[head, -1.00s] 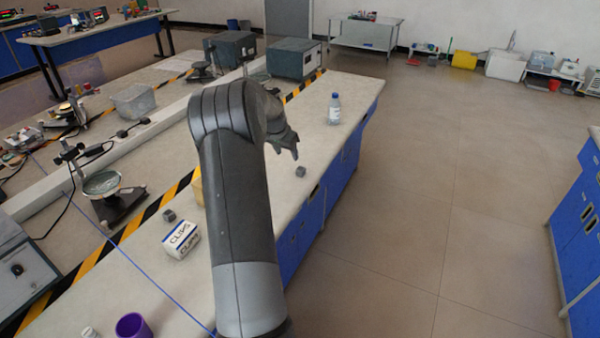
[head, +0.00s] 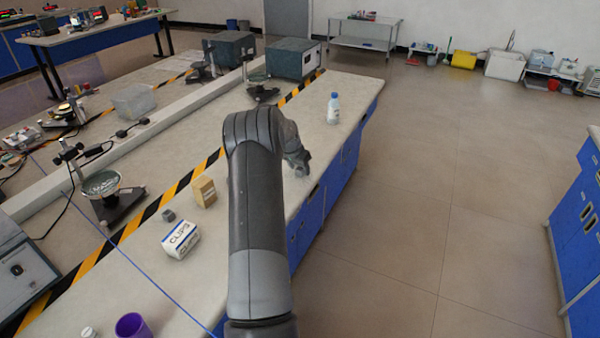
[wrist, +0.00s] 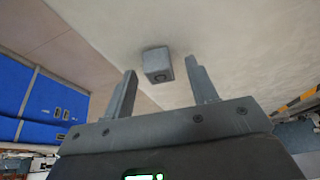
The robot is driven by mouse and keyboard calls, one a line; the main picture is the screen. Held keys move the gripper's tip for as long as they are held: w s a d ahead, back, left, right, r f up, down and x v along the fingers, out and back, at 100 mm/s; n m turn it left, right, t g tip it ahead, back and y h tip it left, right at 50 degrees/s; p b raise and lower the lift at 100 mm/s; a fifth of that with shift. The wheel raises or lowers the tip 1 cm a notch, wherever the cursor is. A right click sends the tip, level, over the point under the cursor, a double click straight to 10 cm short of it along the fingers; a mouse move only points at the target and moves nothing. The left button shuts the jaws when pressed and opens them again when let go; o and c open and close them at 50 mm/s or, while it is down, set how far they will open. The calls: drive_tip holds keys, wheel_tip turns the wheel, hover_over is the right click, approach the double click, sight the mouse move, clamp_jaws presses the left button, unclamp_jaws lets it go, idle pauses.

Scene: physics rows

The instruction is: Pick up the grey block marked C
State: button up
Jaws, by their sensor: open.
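A small grey block (wrist: 158,66) stands on the pale bench top in the wrist view, just ahead of and between my fingertips. A dark mark shows on its near face, too small to read surely as C. My gripper (wrist: 160,70) is open and empty, one finger on each side of the line to the block. In the head view my gripper (head: 300,168) is low over the bench near its right edge and mostly hides that block. A second small grey block (head: 168,215) lies on the bench to the left, its mark not readable.
A white CLIPS box (head: 181,239), a tan box (head: 204,191) and a purple cup (head: 132,326) stand left of my arm. A bottle (head: 333,108) stands farther back near the bench edge. The bench between gripper and bottle is clear.

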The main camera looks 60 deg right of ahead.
drive_tip(key=shift+d+f, duration=0.1)
drive_tip(key=shift+f, duration=0.15)
drive_tip(key=shift+c, duration=0.4)
drive_tip(key=c, duration=1)
clamp_jaws()
drive_tip(key=shift+r, duration=0.15)
